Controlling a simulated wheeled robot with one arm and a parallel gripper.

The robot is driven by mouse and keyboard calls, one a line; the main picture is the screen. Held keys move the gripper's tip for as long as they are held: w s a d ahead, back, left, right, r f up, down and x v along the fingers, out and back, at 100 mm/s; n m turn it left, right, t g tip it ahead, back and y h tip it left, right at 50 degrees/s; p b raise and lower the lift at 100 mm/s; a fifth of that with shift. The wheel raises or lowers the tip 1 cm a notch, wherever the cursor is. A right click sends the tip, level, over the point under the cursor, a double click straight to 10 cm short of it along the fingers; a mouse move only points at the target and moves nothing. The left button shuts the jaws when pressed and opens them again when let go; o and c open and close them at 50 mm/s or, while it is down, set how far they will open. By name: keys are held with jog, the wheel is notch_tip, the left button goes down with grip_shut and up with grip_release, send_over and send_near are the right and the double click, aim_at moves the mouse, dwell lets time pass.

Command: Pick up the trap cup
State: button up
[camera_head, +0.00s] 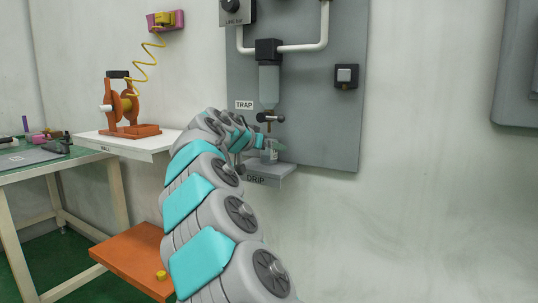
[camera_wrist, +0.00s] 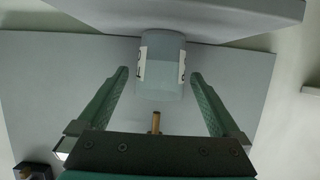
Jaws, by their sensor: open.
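A pale grey cup (camera_wrist: 160,88) with white label patches, which I take for the trap cup, stands on the DRIP shelf (camera_wrist: 225,18). The wrist view shows it upside down. My gripper (camera_wrist: 160,75) is open, with one green finger on each side of the cup and a visible gap to both. In the head view the small cup (camera_head: 270,155) is partly hidden by my gripper (camera_head: 271,147), above the shelf (camera_head: 276,175). A brass spout (camera_wrist: 156,122) points at the cup's open end.
The grey wall panel (camera_head: 320,120) carries a clear cylinder (camera_head: 269,87) near the TRAP label, with a black valve (camera_head: 270,117) just above my gripper. A black switch box (camera_head: 346,76) sits to the right. At left, an orange crank device (camera_head: 128,106) stands on a white shelf (camera_head: 120,146).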

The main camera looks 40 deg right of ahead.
jog(key=shift+r, duration=0.1)
jog(key=c, duration=1.5)
